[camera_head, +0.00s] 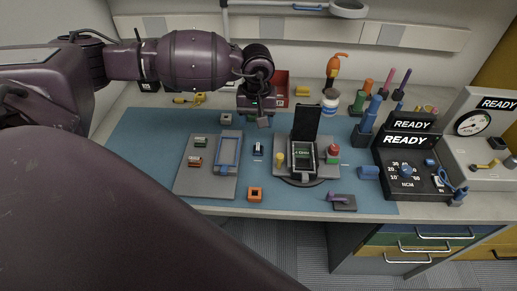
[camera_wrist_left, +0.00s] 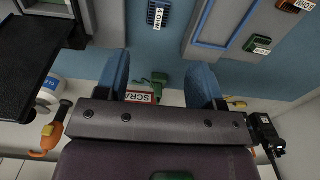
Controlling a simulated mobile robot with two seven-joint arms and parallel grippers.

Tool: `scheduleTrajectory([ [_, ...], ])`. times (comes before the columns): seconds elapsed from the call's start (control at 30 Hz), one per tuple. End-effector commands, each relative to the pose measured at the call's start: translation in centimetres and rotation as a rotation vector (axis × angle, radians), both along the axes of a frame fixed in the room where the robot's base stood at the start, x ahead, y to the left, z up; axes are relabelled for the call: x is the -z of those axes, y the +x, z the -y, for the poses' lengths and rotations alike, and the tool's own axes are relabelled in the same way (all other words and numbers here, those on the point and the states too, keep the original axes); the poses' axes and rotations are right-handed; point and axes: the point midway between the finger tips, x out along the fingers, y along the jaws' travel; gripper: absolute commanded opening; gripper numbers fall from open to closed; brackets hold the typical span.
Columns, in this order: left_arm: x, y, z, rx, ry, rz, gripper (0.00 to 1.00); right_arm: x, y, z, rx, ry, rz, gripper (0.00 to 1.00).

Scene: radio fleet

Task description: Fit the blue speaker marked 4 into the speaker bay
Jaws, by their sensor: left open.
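The blue speaker (camera_wrist_left: 158,14) with a white 4-ohm label lies on the blue mat at the top of the left wrist view. In the head view it is the small block (camera_head: 258,149) between the grey tray and the radio. The radio (camera_head: 303,156) stands on a round base with its black lid raised and a green display lit. I cannot make out the speaker bay in it. My left gripper (camera_head: 262,121) is above the mat, behind the speaker and apart from it. Its blue fingers (camera_wrist_left: 160,90) are open with nothing held. My right gripper is not in view.
A grey tray (camera_head: 189,186) holds a blue frame (camera_head: 229,150) and small green and brown parts. A red scrap bin (camera_head: 281,92) stands behind my left gripper. An orange block (camera_head: 255,194) lies in front. READY testers (camera_head: 405,140) stand at the right.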

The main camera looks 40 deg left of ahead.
Motion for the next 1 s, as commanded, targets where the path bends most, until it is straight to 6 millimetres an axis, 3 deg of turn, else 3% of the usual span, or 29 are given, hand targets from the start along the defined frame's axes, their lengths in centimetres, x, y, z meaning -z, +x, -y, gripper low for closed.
scheduleTrajectory([
  [0.3, 4.3, 0.0, 0.1, -0.004, -0.004, -0.003, 0.62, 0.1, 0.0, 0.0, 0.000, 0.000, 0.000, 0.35],
  [0.53, 6.1, 0.0, 0.2, -0.004, -0.005, -0.002, 0.62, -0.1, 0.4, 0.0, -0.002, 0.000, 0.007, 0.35],
  [0.8, 9.7, 0.1, 0.3, -0.005, -0.007, -0.003, 0.62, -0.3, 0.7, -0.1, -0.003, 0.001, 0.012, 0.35],
  [1.0, 10.4, 0.1, 0.2, -0.004, -0.005, 0.000, 0.62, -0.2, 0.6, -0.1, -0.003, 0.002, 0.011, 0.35],
])
